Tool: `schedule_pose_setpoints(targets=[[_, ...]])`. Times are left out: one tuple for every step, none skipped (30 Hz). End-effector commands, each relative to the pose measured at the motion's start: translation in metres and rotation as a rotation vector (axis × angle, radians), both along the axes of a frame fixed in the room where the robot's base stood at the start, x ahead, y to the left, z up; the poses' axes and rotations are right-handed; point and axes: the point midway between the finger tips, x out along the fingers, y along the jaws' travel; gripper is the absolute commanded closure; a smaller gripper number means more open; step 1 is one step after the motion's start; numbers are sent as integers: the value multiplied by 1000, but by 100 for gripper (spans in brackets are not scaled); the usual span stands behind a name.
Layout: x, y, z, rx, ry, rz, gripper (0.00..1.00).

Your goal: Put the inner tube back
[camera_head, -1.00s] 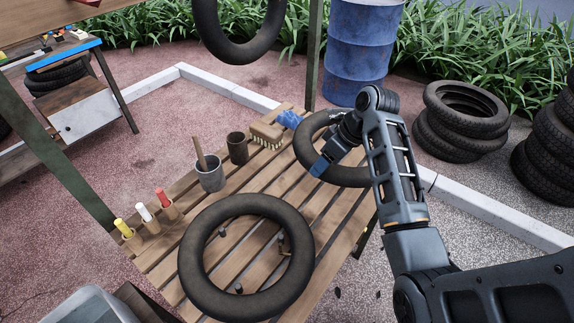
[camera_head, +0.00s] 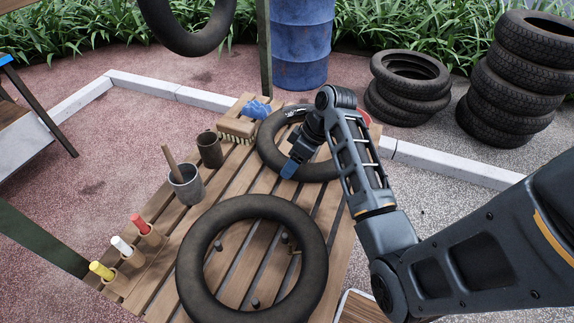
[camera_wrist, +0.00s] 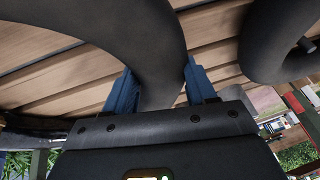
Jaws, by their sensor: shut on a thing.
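My gripper (camera_head: 289,170) is shut on the near-left part of a black inner tube (camera_head: 268,150) at the far end of the slatted bench (camera_head: 215,188). In the wrist view, the tube (camera_wrist: 150,45) passes between the blue fingers (camera_wrist: 160,92). The arm hides part of its right side; I cannot tell whether it touches the slats. A second black inner tube (camera_head: 192,262) lies nearer on the bench, around several short pegs (camera_head: 285,238). It appears at the right of the wrist view (camera_wrist: 262,40). A third tube (camera_head: 190,45) hangs above the bench's far side.
A brush (camera_head: 236,131) with a blue cloth (camera_head: 256,109) lies left of the held tube. A dark cup (camera_head: 210,150), a grey pot (camera_head: 187,188) and coloured sticks (camera_head: 122,246) line the left edge. A blue drum (camera_head: 300,45) and tyre stacks (camera_head: 408,88) stand beyond.

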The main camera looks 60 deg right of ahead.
Motion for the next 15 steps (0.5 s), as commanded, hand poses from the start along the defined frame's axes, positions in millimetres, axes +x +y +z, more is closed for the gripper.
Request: schedule_pose_setpoints(targets=[[0, 0, 2, -1, -1, -1, 71], [0, 0, 2, -1, -1, -1, 71], [0, 0, 2, -1, -1, -1, 71], [0, 0, 2, -1, -1, -1, 71], [1, 0, 1, 0, -1, 0, 71], [1, 0, 0, 0, 0, 0, 71], [1, 0, 0, 0, 0, 0, 71], [0, 0, 0, 1, 1, 1, 42], [0, 0, 0, 1, 1, 1, 38], [0, 0, 0, 1, 1, 0, 35], [0, 0, 0, 1, 1, 0, 32], [0, 0, 0, 0, 1, -1, 28], [0, 0, 0, 0, 1, -1, 25], [0, 0, 0, 0, 1, -1, 23], [0, 0, 0, 0, 1, -1, 19]])
